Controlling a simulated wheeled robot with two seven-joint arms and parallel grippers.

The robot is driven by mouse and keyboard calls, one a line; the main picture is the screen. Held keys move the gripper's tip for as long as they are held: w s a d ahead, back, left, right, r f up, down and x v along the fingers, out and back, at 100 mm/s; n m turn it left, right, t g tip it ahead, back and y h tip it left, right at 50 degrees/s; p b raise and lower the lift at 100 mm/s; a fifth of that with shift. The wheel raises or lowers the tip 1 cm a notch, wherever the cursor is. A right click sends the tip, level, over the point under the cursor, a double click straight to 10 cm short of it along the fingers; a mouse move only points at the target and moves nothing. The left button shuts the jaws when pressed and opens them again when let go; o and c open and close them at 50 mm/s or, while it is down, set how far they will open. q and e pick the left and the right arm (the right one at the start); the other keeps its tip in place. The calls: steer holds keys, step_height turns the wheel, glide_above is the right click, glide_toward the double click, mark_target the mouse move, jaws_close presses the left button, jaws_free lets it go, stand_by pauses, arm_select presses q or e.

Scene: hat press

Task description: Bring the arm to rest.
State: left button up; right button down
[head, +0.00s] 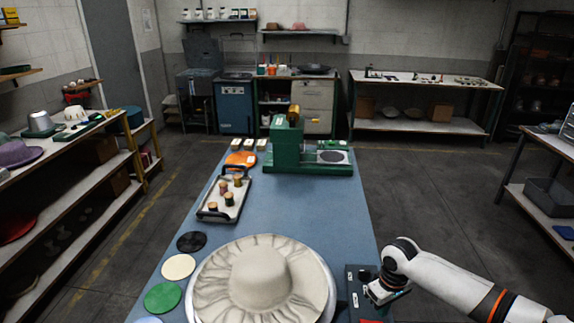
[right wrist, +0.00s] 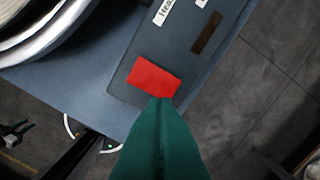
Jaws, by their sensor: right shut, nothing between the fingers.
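My right arm comes in from the right in the head view. Its gripper (head: 378,294) hangs over a dark control box (head: 354,300) at the table's right edge. In the right wrist view the green fingers (right wrist: 162,102) are shut with nothing between them. Their tips overlap the lower edge of a red rectangle (right wrist: 154,75) on the box; I cannot tell whether they touch it.
A cream hat (head: 262,277) lies on a round metal plate left of the box on the blue table (head: 290,200). Open floor lies to the right.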

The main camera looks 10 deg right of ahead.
steer(key=s+a+f+n+t+y, duration=0.1)
steer(key=s+a+f+n, duration=0.1)
steer(key=s+a, duration=0.6)
steer(key=s+a+f+n+y, duration=0.15)
steer(key=s+a, duration=0.35)
steer(key=a, duration=0.5)
steer(key=s+d+r+m+t+h, duration=0.1)
steer(key=s+d+r+m, duration=0.15)
steer(key=s, duration=0.45)
steer(key=s+d+r+m+t+h, duration=0.1)
steer(key=s+d+r+m+t, duration=0.1)
steer(key=s+d+r, duration=0.3)
step_height(320, 180, down, 31)
steer(key=s+g+b, duration=0.2)
steer(key=s+b, duration=0.1)
steer(key=s+d+f+g+b, duration=0.1)
steer(key=s+d+f+b, duration=0.1)
steer(key=s+f, duration=1.4)
step_height(320, 180, down, 2)
steer(key=shift+d+f+b, duration=0.15)
steer(key=shift+f+b, duration=0.05)
steer(key=shift+b, duration=0.15)
